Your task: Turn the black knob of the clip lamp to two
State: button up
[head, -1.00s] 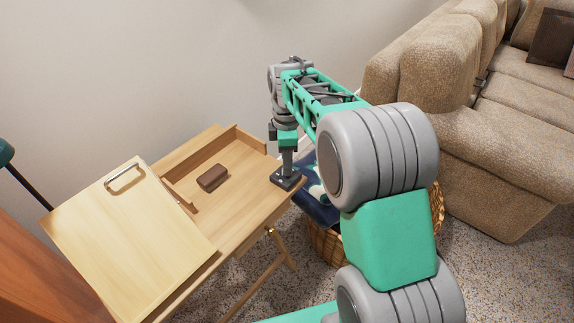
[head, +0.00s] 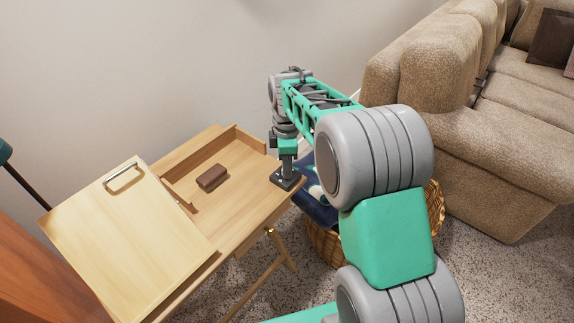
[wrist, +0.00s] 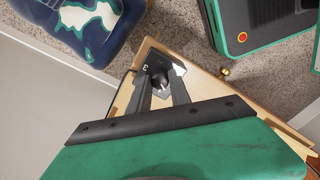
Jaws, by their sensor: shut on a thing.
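The clip lamp's dark base (head: 287,180) sits at the right corner of the wooden desk (head: 240,217). In the wrist view its plate (wrist: 147,62) shows a pale mark that looks like a 3. The black knob (wrist: 159,82) stands on this plate, between my fingertips. My gripper (wrist: 161,86) points down over the base and is shut on the knob, one finger on each side. It also shows in the head view (head: 287,168). The knob is hidden in the head view, and I cannot read its setting.
A brown block (head: 212,177) lies on the desk, left of my gripper. A raised pale board (head: 125,240) with a handle covers its left part. A wicker basket (head: 325,247) with blue cloth stands just right of the desk. A tan sofa (head: 500,150) stands farther right.

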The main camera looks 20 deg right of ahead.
jog(key=shift+r+m+p, duration=0.1)
jog(key=shift+m+p, duration=0.2)
grip_shut()
jog(key=m+p, duration=0.2)
jog(key=m, duration=0.1)
jog(key=shift+r+m, duration=0.1)
jog(key=shift+m, duration=0.2)
jog(key=m+p, duration=0.2)
jog(key=m, duration=0.2)
jog(key=shift+p, duration=0.3)
jog(key=m+p, duration=0.1)
jog(key=m, duration=0.4)
jog(key=shift+p, duration=0.4)
jog(key=m+p, duration=0.1)
jog(key=m, duration=0.3)
jog(key=shift+w, duration=0.1)
jog(key=o, duration=1)
grip_release()
jog(key=shift+f, duration=0.2)
notch_tip(320, 180, up, 8)
jog(key=shift+f+p, duration=0.1)
jog(key=shift+p, duration=0.2)
